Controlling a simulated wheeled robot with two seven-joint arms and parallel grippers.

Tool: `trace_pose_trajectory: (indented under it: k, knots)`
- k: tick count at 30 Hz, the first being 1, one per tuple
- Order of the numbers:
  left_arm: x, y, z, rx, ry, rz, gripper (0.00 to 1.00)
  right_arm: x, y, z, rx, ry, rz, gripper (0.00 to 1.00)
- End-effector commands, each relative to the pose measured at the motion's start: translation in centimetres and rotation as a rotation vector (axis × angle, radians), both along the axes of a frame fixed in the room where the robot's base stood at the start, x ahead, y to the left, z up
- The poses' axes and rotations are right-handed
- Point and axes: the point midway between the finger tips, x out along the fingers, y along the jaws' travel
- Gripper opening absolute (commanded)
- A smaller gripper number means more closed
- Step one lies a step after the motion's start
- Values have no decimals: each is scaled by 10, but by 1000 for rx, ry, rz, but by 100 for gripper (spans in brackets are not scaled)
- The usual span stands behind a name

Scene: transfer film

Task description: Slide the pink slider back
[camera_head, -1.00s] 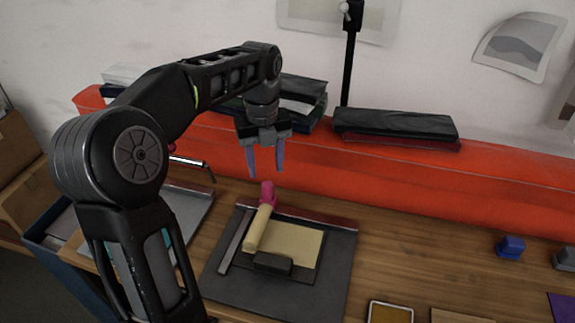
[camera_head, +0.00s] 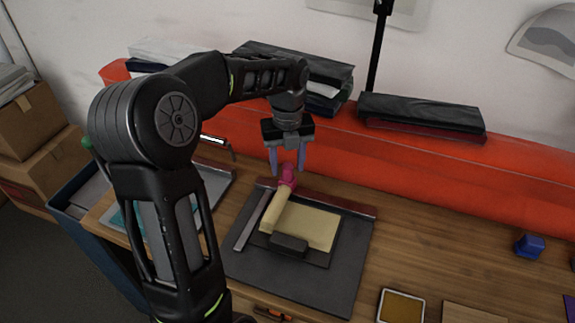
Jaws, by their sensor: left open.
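The pink slider (camera_head: 287,175) is a small pink knob at the far end of a cream roller (camera_head: 274,211). The roller lies along the left edge of a cream sheet (camera_head: 318,228) on a dark grey board (camera_head: 347,275). A grey rail (camera_head: 250,220) runs beside it on the left. My left gripper (camera_head: 288,168) points down with purple fingers apart, one on each side of the pink slider's top in the picture. I cannot tell whether the fingers touch it. My right gripper is not in view.
A dark block (camera_head: 289,244) sits at the sheet's front edge. A red padded ledge (camera_head: 440,165) runs behind the table, with dark folders (camera_head: 420,115) on it. A blue stamp (camera_head: 529,244) and a framed tan pad (camera_head: 401,307) are at the right. The table between them is clear.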

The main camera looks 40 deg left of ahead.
Motion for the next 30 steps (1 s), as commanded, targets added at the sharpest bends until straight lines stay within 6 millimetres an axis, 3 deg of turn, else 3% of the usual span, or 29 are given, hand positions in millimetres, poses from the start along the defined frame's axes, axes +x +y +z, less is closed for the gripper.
trace_pose_trajectory:
  k: [4, 12, 30]
  knots:
    - [0, 0, -11, 0, 1, 1, 47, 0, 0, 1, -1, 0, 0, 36]
    - [0, 0, -12, -1, -1, 1, 47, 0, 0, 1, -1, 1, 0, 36]
    - [0, 0, -12, -1, -1, 1, 0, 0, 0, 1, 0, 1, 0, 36]
